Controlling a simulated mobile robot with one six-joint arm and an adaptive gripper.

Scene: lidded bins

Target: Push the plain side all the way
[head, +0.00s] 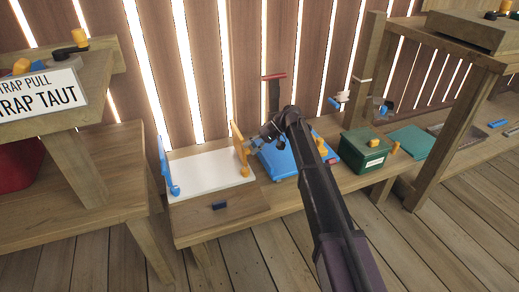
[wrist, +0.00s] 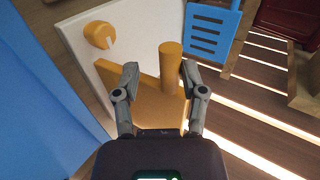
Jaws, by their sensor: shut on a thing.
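The plain orange side (head: 238,143) stands upright at the right end of a white board (head: 205,172). In the wrist view this plain orange side (wrist: 148,102) has no slots and bears a round post (wrist: 170,66). My gripper (wrist: 160,72) has one finger on each side of it, near the post, and is shut on it. In the head view my gripper (head: 262,138) is at its upper right, partly hidden by my arm. The slotted blue side (head: 167,168) stands at the board's left end; it also shows in the wrist view (wrist: 210,32).
An orange knob (wrist: 101,35) sits on the white board near the plain side. A blue object (head: 283,158) lies close to the right of the board. A green lidded bin (head: 363,152) stands farther right. A wooden table (head: 90,165) is at left.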

